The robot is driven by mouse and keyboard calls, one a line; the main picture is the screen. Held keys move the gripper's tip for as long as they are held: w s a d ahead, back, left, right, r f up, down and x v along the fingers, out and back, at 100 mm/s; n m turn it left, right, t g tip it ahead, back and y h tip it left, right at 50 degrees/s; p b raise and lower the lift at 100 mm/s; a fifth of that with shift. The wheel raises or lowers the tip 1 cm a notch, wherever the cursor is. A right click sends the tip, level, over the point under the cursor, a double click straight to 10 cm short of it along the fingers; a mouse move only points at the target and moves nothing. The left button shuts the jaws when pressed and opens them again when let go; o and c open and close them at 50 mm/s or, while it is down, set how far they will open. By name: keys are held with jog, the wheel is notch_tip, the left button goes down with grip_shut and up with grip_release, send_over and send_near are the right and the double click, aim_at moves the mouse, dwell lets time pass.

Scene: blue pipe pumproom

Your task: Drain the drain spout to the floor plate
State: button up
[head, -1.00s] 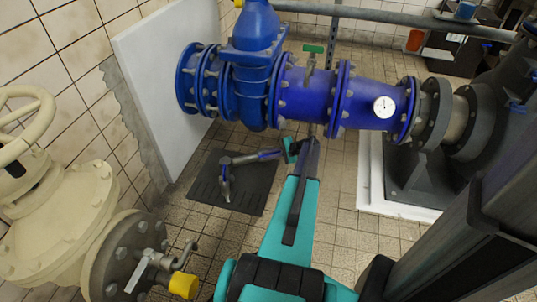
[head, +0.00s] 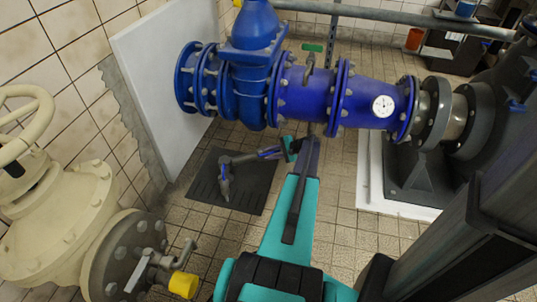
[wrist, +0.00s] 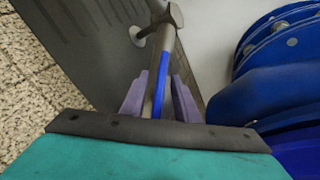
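The drain spout (head: 225,182) is a grey pipe fitting with blue parts, standing over the dark floor plate (head: 257,186) below the blue pipeline. A grey and blue lever runs right from its top towards my gripper (head: 272,153), whose tips are small and hard to make out in the head view. In the wrist view, the two purple fingers of my gripper (wrist: 160,100) stand on either side of the blue lever (wrist: 161,82), with narrow gaps showing. The lever's near end is hidden by my gripper body. No water is visible.
The blue pipeline (head: 305,88) with a gauge (head: 383,106) passes above my forearm. A white wall panel (head: 165,105) stands left of the plate. A cream valve (head: 65,220) with a yellow-capped side tap (head: 183,284) fills the lower left. Tiled floor is free between.

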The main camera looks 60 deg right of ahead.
jog(key=p+v, duration=0.2)
jog(key=v, duration=1.1)
jog(key=shift+s+p, duration=0.2)
jog(key=shift+p, duration=0.1)
jog(key=shift+r, duration=0.15)
